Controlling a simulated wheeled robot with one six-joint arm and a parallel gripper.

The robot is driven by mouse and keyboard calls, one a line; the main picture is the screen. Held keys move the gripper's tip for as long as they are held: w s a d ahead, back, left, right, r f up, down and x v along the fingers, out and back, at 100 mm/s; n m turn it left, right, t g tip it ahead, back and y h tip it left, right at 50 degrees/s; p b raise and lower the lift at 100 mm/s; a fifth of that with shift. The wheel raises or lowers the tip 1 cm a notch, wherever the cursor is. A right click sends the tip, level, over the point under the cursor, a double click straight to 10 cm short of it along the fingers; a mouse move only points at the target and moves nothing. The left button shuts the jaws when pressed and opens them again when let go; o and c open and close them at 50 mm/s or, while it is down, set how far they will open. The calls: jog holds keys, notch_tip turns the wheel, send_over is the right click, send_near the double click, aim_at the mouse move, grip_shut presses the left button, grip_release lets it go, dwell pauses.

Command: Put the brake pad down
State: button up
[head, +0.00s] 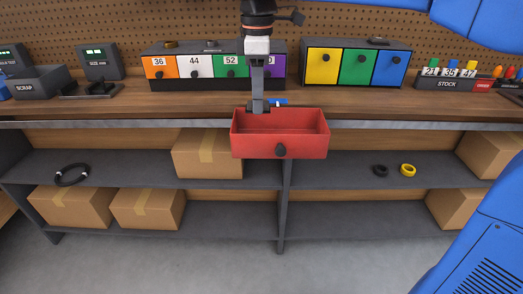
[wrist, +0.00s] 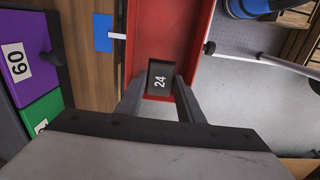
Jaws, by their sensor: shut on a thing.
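My gripper (wrist: 160,92) points down over the left part of an open red drawer (wrist: 172,22) and is shut on the brake pad (wrist: 160,70), a small dark block marked 24. In the head view my gripper (head: 258,108) reaches down at the drawer's back left. The red drawer (head: 300,146) juts out at the bench front, with a dark knob on its face. The pad is hidden in the head view. I cannot tell whether it touches the drawer floor.
A blue tag (head: 278,101) lies just behind the drawer. Numbered coloured drawers (head: 197,67) and a unit with yellow, green and blue drawers (head: 357,67) stand on the bench (head: 130,100). Cardboard boxes (head: 147,208) and rings (head: 407,170) rest on the shelves below.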

notch_tip(320, 180, down, 5)
jog(key=shift+s+a+f, duration=0.1)
jog(key=shift+a+f, duration=0.05)
jog(key=shift+f, duration=2.25)
jog(key=shift+f, duration=0.1)
jog(key=o, duration=1.1)
notch_tip(320, 180, up, 12)
jog(key=shift+r, duration=0.15)
